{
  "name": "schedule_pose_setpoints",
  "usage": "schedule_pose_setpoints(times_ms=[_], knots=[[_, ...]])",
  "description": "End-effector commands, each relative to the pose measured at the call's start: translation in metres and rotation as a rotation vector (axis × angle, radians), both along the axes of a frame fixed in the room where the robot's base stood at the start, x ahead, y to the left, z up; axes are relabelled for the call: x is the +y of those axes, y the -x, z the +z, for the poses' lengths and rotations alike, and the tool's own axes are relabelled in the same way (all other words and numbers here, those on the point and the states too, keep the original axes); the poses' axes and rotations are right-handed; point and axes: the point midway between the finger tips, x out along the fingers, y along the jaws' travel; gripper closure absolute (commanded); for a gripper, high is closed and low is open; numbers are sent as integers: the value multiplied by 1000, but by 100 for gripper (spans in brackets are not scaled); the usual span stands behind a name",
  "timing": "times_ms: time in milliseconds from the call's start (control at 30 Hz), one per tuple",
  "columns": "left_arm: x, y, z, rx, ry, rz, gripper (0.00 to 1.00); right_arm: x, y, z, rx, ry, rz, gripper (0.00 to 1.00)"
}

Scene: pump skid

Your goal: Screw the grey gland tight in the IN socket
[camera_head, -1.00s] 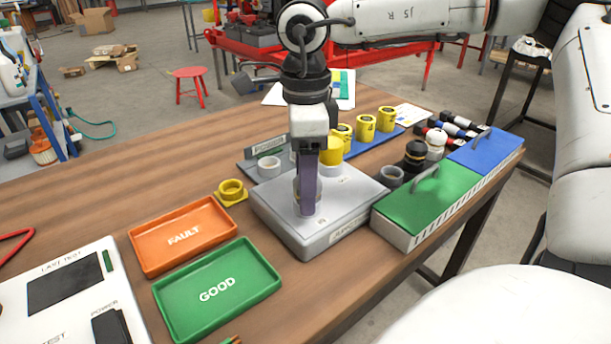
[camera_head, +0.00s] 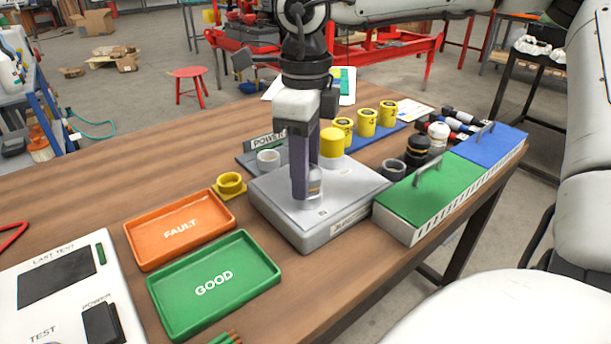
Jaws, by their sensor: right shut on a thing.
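My right gripper (camera_head: 307,192) points straight down over the grey box (camera_head: 284,217) on the wooden table. Its two purple-grey fingers are shut on the grey gland (camera_head: 315,188), which shows as a small grey piece between the fingertips at the top of the box. The gland looks upright. The IN socket is hidden under the gland and fingers, and I cannot tell how deep the gland sits. My left gripper is not in view.
A yellow cylinder (camera_head: 331,143) stands just behind the gripper. A green-lidded case (camera_head: 420,203) stands close on the right. An orange FAULT tray (camera_head: 180,229) and a green GOOD tray (camera_head: 214,283) lie left. Yellow numbered cups (camera_head: 366,122) stand behind.

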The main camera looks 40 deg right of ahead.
Motion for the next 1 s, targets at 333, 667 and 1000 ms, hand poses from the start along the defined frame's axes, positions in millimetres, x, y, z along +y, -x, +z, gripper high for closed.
schedule_pose_setpoints(times_ms=[333, 667, 1000], knots=[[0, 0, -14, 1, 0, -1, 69, 0, 0, -2, 0, 1, -224, 85], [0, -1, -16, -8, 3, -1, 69, 1, 0, 0, 2, -4, -421, 85], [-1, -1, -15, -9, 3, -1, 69, 1, 1, 0, 2, -3, -417, 42]])
